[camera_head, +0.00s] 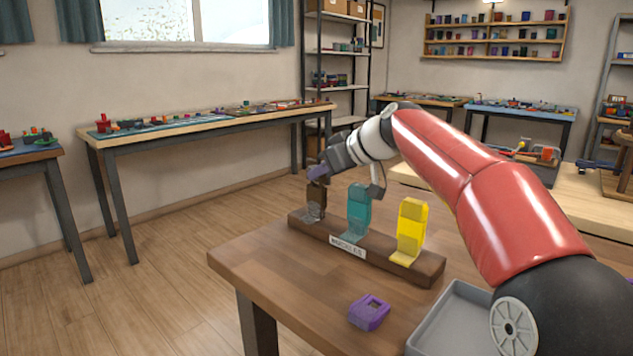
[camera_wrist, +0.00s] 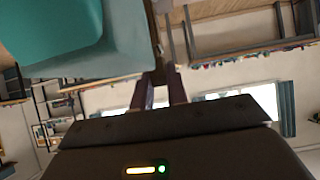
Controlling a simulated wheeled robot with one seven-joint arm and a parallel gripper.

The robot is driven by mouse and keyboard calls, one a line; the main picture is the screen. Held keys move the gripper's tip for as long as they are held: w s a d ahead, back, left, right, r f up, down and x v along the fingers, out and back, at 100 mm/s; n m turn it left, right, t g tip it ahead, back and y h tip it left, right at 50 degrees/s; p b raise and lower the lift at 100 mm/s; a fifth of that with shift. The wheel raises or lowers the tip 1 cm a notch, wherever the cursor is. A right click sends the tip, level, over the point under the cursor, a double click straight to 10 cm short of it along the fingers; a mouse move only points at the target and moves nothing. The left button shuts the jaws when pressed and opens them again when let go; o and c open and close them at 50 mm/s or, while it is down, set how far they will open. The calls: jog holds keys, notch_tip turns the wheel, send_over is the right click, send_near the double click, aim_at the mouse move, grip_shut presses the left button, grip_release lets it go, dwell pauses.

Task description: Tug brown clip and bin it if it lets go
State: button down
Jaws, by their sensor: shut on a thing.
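The brown clip (camera_head: 317,197) stands upright at the left end of a brown wooden rack (camera_head: 385,259), its lower part at a clear grey seat. My gripper (camera_head: 318,174) reaches down from the right and is shut on the top of the brown clip. The jaws hide the clip's upper end. In the wrist view, the two fingers of my gripper (camera_wrist: 161,82) point up the picture, and a narrow brown strip shows between them; I cannot tell its outline. A grey bin (camera_head: 428,341) is at the table's front right, partly hidden by my arm.
A teal clip (camera_head: 358,212) and a yellow clip (camera_head: 411,228) stand on the same rack, right of the brown one. The teal clip looms large in the wrist view (camera_wrist: 55,35). A loose purple clip (camera_head: 369,312) lies on the table. The table's front left is clear.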

jog(key=shift+r+p, duration=0.3)
jog(key=shift+r, duration=2.1)
